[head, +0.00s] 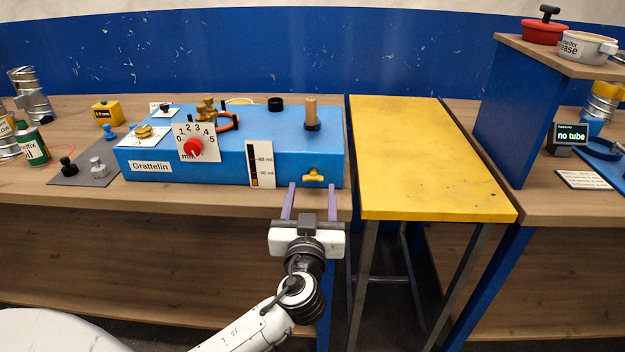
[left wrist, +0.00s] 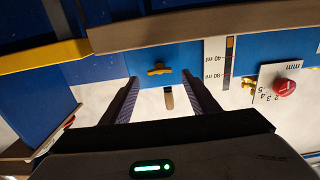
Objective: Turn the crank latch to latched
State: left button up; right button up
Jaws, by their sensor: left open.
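A blue machine box (head: 230,170) labelled Grattelin stands on the wooden bench. A small yellow wing-shaped handle (head: 313,176) sits low at the right end of its front face; it looks like the crank latch, and its latched state cannot be told. In the left wrist view the yellow handle (left wrist: 159,69) lies roughly level, just ahead of the fingertips. My left gripper (head: 311,188) is open and empty, pointing at the front face, one finger on each side of the handle and apart from it. My right gripper is out of view.
A red knob with a dial (head: 194,148) and a white scale (head: 261,165) are on the front. A yellow table (head: 420,150) stands close on the right.

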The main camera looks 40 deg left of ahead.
aim_at(313, 181)
pick_arm(q)
jog(key=shift+x, duration=2)
jog(key=c, duration=1.1)
jog(key=shift+o, duration=0.2)
